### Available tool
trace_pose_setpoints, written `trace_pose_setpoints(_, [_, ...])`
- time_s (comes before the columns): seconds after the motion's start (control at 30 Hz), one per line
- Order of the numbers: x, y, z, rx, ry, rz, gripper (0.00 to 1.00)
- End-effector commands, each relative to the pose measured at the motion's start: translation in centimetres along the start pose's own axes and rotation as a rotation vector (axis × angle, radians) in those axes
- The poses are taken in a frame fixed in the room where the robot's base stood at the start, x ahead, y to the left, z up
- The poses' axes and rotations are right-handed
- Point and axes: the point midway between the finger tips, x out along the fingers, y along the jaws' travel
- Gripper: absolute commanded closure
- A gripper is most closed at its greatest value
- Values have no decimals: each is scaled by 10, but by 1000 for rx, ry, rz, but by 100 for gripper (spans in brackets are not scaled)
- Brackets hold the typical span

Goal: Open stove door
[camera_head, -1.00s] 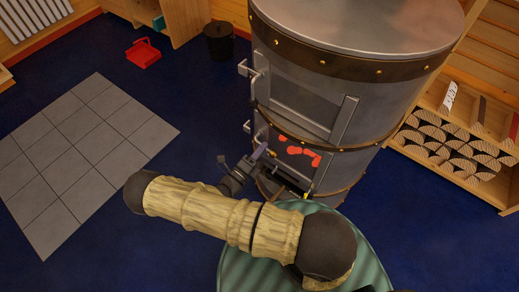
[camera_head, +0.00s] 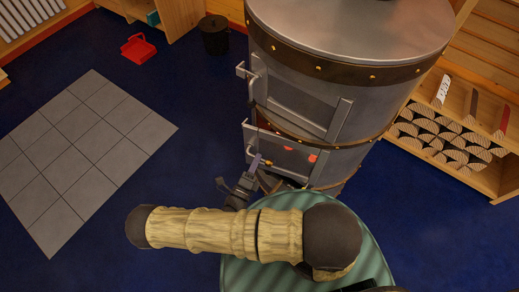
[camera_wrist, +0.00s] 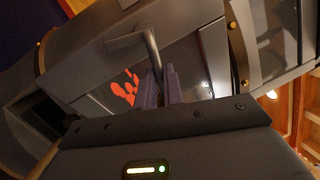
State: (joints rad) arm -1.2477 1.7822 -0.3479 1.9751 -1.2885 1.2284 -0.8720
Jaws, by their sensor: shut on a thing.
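The stove (camera_head: 350,45) is a tall grey metal cylinder with brown riveted bands. Its lower door (camera_head: 292,160) has a dark pane with red glowing shapes (camera_wrist: 125,88), which also show in the wrist view. A bent metal handle (camera_wrist: 150,50) stands out from the door. My gripper (camera_head: 258,163) is at the left side of the lower door, shut on the handle; its fingers (camera_wrist: 165,85) meet the lower end of the handle bar in the wrist view. I cannot tell whether the door stands ajar.
An upper door (camera_head: 292,103) with its own handle (camera_head: 250,78) is above. Firewood (camera_head: 450,145) fills a wooden shelf at right. A black bucket (camera_head: 214,35) and red tray (camera_head: 139,48) stand behind left. The blue floor and grey tiles (camera_head: 85,150) at left are clear.

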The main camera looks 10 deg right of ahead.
Motion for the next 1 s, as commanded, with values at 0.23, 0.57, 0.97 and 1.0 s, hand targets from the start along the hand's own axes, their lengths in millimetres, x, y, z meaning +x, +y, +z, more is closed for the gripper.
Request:
trace_pose_setpoints(0.23, [-38, -11, -17, -1, 3, 4, 100])
trace_pose_setpoints(0.57, [-39, -10, -20, -5, 11, 5, 82])
trace_pose_setpoints(0.97, [-40, -11, -18, -1, 6, 2, 69])
trace_pose_setpoints(1.0, [-42, -11, -18, -1, 5, 2, 69])
